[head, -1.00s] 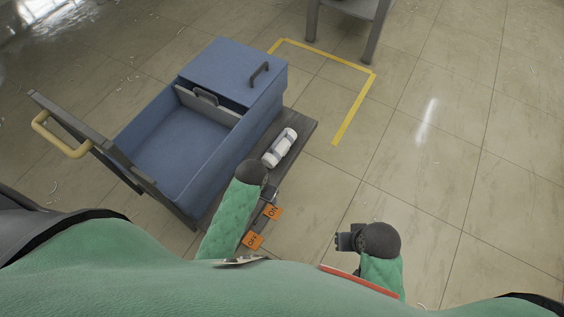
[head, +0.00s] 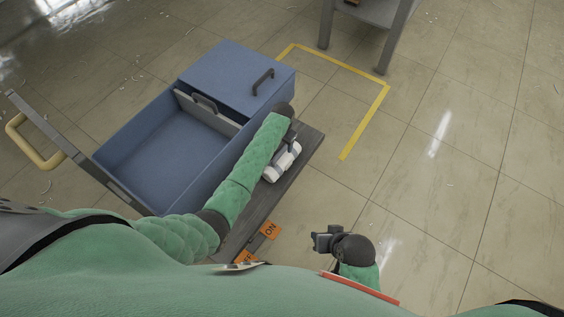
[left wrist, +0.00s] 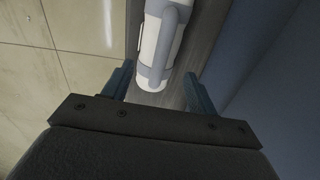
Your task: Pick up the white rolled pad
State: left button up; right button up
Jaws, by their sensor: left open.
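The white rolled pad (head: 281,167), with grey bands, lies on the dark ledge (head: 292,186) beside the blue box. In the left wrist view the pad (left wrist: 152,62) lies lengthwise ahead of the jaws, its near end between the two fingers in the picture. My left gripper (head: 291,138) is over the far end of the pad, partly hidden by its own wrist. The left wrist view shows its jaws (left wrist: 159,82) open, one finger to each side of the pad, with nothing gripped. My right gripper (head: 322,241) hangs over the floor, away from the pad; its jaw gap is unclear.
The blue box (head: 165,150) has an open compartment and a lidded part with a dark handle (head: 263,81). A yellow handle (head: 33,146) stands at the left. Orange tags (head: 270,229) lie near the ledge's front. A grey-legged stand (head: 384,45) is at the back; floor on the right is clear.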

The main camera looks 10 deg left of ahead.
aim_at(282, 151)
pick_arm(q)
jog(key=shift+w+f, duration=0.1)
jog(key=shift+f, duration=1.25)
jog(key=shift+s+a+f, duration=0.1)
jog(key=shift+s+f, duration=0.05)
jog(key=shift+f, duration=1.15)
jog(key=shift+s+f, duration=0.15)
jog(key=shift+f, duration=1.15)
grip_shut()
